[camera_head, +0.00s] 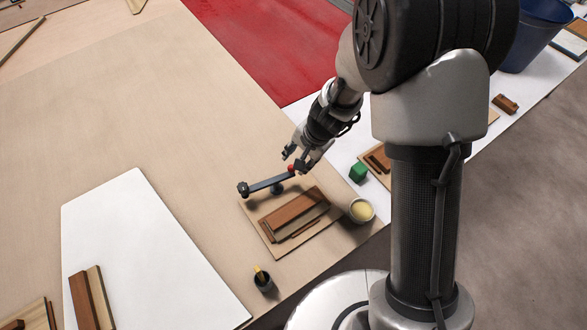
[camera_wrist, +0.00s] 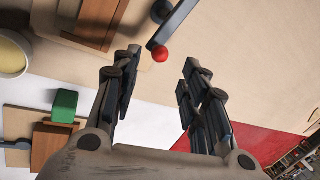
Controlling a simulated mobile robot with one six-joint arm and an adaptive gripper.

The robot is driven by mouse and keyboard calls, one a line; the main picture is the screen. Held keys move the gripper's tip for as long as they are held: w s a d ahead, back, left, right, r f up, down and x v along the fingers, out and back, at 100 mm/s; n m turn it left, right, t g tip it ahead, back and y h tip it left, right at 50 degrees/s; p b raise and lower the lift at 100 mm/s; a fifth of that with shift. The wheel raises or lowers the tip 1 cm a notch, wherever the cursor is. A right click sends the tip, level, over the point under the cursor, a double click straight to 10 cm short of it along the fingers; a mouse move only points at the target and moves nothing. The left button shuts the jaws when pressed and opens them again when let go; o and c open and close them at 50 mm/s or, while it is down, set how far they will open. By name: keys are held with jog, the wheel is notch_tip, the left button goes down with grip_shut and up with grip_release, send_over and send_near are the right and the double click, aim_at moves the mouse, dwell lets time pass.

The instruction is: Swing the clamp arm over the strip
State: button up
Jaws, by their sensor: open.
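The clamp arm (camera_head: 268,184) is a dark bar with a red knob (camera_head: 291,168) at one end and a dark round end at the other. It lies beside the wooden strip pieces (camera_head: 298,213) on a thin base board (camera_head: 262,226), not over them. My gripper (camera_head: 294,160) is open at the knob end. In the wrist view, the red knob (camera_wrist: 160,54) shows between and just beyond the fingertips (camera_wrist: 162,66), with a gap on each side. The clamp bar (camera_wrist: 174,22) runs up from it, with the wood pieces (camera_wrist: 98,22) to its left.
A cup of pale yellow stuff (camera_head: 361,210) and a green block (camera_head: 358,172) stand right of the board. A small dark pot (camera_head: 263,280) stands in front. A white panel (camera_head: 140,240) lies left. The tan bench (camera_head: 150,110) behind is mostly clear.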

jog(key=b+x, duration=0.2)
jog(key=x, duration=0.4)
grip_shut()
dwell(0.5)
